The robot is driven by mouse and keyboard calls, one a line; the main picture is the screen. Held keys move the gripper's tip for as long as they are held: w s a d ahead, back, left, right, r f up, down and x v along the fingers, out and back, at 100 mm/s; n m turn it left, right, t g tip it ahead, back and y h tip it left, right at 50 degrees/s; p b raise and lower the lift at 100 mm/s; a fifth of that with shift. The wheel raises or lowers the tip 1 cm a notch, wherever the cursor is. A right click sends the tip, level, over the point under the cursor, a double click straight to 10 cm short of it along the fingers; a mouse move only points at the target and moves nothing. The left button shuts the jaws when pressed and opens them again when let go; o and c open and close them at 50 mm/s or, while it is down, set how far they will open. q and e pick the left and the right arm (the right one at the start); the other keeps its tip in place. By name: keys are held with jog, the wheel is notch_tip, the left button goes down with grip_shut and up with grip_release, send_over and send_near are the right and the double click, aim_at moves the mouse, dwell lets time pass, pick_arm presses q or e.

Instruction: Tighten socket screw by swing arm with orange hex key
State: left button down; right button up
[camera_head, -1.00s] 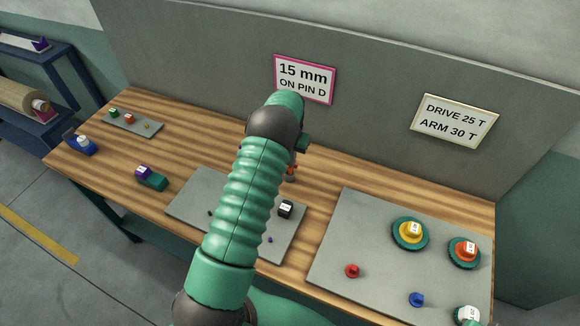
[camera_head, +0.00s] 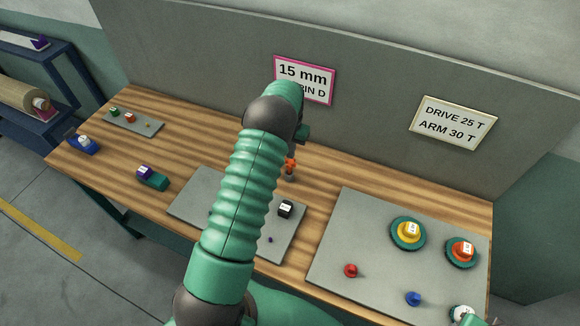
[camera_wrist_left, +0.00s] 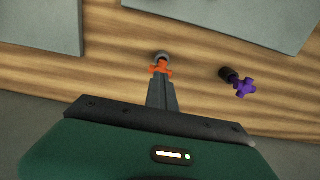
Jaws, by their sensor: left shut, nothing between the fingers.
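The orange hex key (camera_head: 290,163) stands upright on the wooden bench, its lower end in a grey holder (camera_head: 289,176). In the left wrist view, the orange cross-shaped handle (camera_wrist_left: 162,69) lies right at the tips of my left gripper (camera_wrist_left: 162,82). Its fingers are shut with nothing between them. I cannot tell whether they touch the handle. In the head view my left arm hides most of that gripper. A small purple screw (camera_head: 269,240) is on the middle grey plate (camera_head: 187,208). I cannot tell which part is the swing arm.
A purple key (camera_wrist_left: 245,88) in a dark holder stands beside the orange one. A black labelled block (camera_head: 285,209) is on the middle plate. The right plate (camera_head: 335,235) bears yellow (camera_head: 408,230) and orange (camera_head: 461,250) knobs. A back panel with signs closes off the bench.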

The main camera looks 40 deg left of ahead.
pick_arm(q)
jog(key=shift+a, duration=0.1)
jog(key=c, duration=2)
grip_release()
jog(key=shift+a, duration=0.1)
jog(key=shift+c, duration=0.2)
jog(key=o, duration=0.3)
jog(key=shift+o, duration=0.2)
